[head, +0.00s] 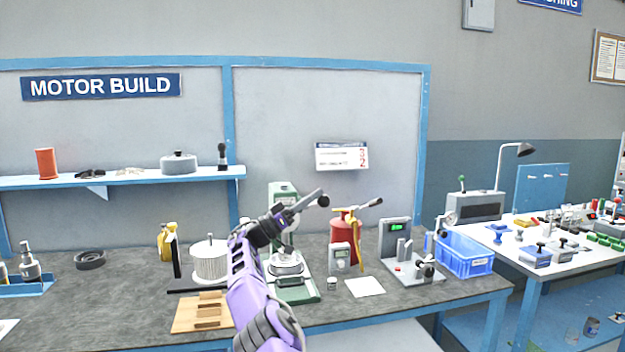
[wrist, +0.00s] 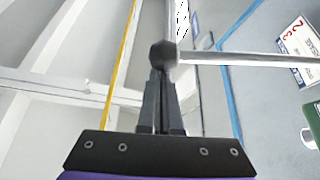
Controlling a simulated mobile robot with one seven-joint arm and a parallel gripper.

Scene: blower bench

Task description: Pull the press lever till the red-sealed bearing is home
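The green arbor press (head: 309,294) stands on the bench, its column partly hidden behind my arm. Its lever ends in a dark ball knob (head: 323,201). In the wrist view, the knob (wrist: 163,52) sits right at my fingertips, and the silver lever rod (wrist: 250,59) runs off to the right. My gripper (head: 318,193) has its fingers together with only a thin gap, narrower than the knob. The fingertips appear to meet the knob, not straddle it; contact is unclear. A pale round part (head: 287,267) sits low in the press. I cannot make out a red seal.
A slotted wooden block (head: 203,312) and a finned silver motor part (head: 210,262) stand left of the press.

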